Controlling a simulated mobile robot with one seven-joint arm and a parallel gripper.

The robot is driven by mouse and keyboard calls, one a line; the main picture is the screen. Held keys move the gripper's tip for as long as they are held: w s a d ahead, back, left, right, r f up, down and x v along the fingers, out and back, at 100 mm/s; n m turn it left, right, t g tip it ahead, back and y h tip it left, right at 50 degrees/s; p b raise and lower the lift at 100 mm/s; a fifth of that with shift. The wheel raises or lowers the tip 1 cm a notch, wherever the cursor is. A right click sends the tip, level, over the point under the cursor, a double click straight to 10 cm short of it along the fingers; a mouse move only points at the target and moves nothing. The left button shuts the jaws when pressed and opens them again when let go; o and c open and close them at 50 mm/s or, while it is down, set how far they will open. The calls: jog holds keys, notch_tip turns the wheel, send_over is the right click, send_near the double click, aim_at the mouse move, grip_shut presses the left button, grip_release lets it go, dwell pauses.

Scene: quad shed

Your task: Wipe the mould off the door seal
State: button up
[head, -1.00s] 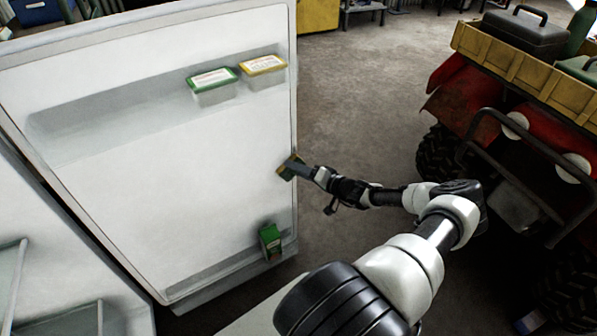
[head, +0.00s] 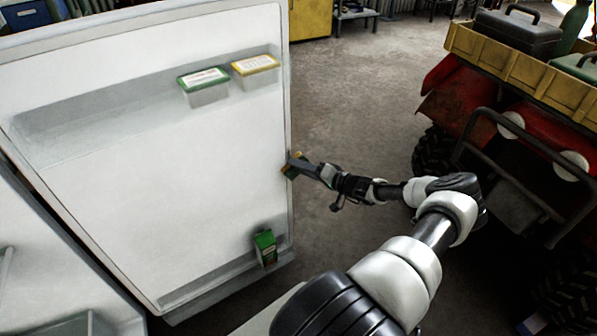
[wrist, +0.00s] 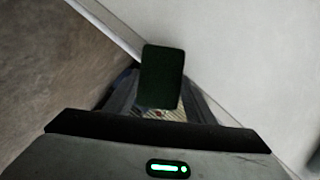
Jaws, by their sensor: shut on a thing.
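The open fridge door (head: 150,190) fills the left of the head view, its white inner face towards me. The door seal (head: 288,110) runs along its right edge. My gripper (head: 302,165) is shut on a small sponge (head: 291,166), green on one side and yellow on the other, at that edge about halfway down. In the wrist view the sponge's dark green face (wrist: 162,75) stands between the fingers, over the door edge. It looks close to the seal, but I cannot tell whether it touches. I cannot make out any mould.
Two lidded tubs, one green (head: 204,86) and one yellow (head: 256,72), sit on the upper door shelf. A green carton (head: 265,247) stands on the lower shelf. A red quad (head: 510,140) is at right, with clear floor (head: 365,90) between.

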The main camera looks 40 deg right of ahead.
aim_at(300, 157)
jog(key=a+r+p, duration=0.2)
jog(key=p, duration=0.1)
jog(key=shift+w+a+r, duration=0.1)
jog(key=shift+w+r, duration=0.2)
jog(key=shift+w+a+f+p, duration=0.15)
jog(key=shift+a+p, duration=0.4)
jog(key=shift+a, duration=0.35)
jog(key=shift+w+r+p, duration=0.1)
jog(key=shift+r+p, duration=0.75)
jog(key=shift+r, duration=0.3)
jog(key=shift+d+f+b, duration=0.25)
jog(key=shift+d+b, duration=0.25)
jog(key=shift+d+r+b, duration=0.1)
jog(key=shift+d+b, duration=1)
jog(key=shift+d, duration=0.4)
jog(key=shift+r+p, duration=0.85)
jog(key=shift+r, duration=0.35)
jog(key=shift+w+a+r+p, duration=0.1)
jog(key=shift+w+a+p, duration=0.1)
jog(key=shift+a+p, duration=0.65)
jog(key=shift+w+a+p, duration=0.15)
jog(key=shift+a+p, duration=0.15)
jog(key=shift+a, duration=0.8)
